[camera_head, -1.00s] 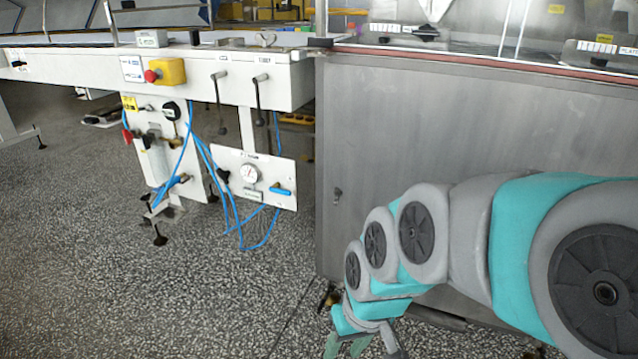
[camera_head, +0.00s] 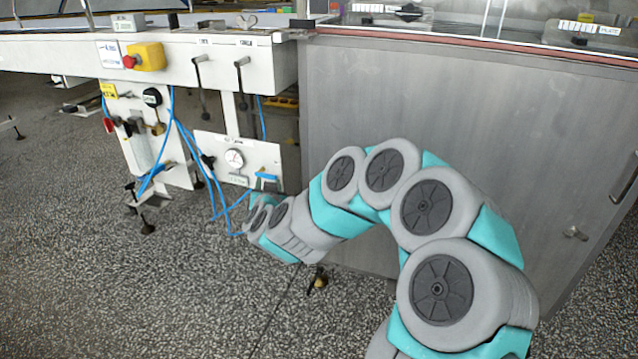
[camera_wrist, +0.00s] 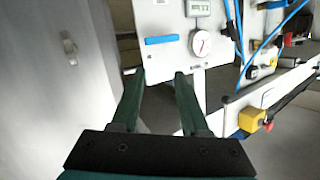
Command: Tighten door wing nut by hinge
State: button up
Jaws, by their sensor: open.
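The grey cabinet door (camera_head: 470,130) is shut. In the wrist view, a small metal fitting that looks like a wing nut (camera_wrist: 70,47) sits on the grey door (camera_wrist: 45,110) at upper left. In the head view, my arm seems to hide it. Another small wing-like fitting (camera_head: 575,233) is at the door's right side, near a bar handle (camera_head: 625,178). My gripper (camera_wrist: 159,77) is open and empty, its fingers pointing at the white gauge panel, right of and apart from the wing nut. In the head view its fingers are hidden.
A white panel with a gauge (camera_head: 235,158) and blue handle (camera_head: 267,178) stands close to my wrist. Blue hoses (camera_head: 205,175) hang left of it. A yellow box with a red button (camera_head: 147,58) is on the white frame. Speckled floor (camera_head: 150,290) is clear at lower left.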

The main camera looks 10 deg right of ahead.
jog(key=d+f+m+h, duration=0.3)
jog(key=d+f+h, duration=0.2)
jog(key=d+h, duration=0.45)
jog(key=x, duration=0.8)
jog(key=shift+s+d+f+p, duration=0.25)
jog(key=shift+d+p, duration=0.05)
jog(key=shift+y, duration=0.25)
grip_shut()
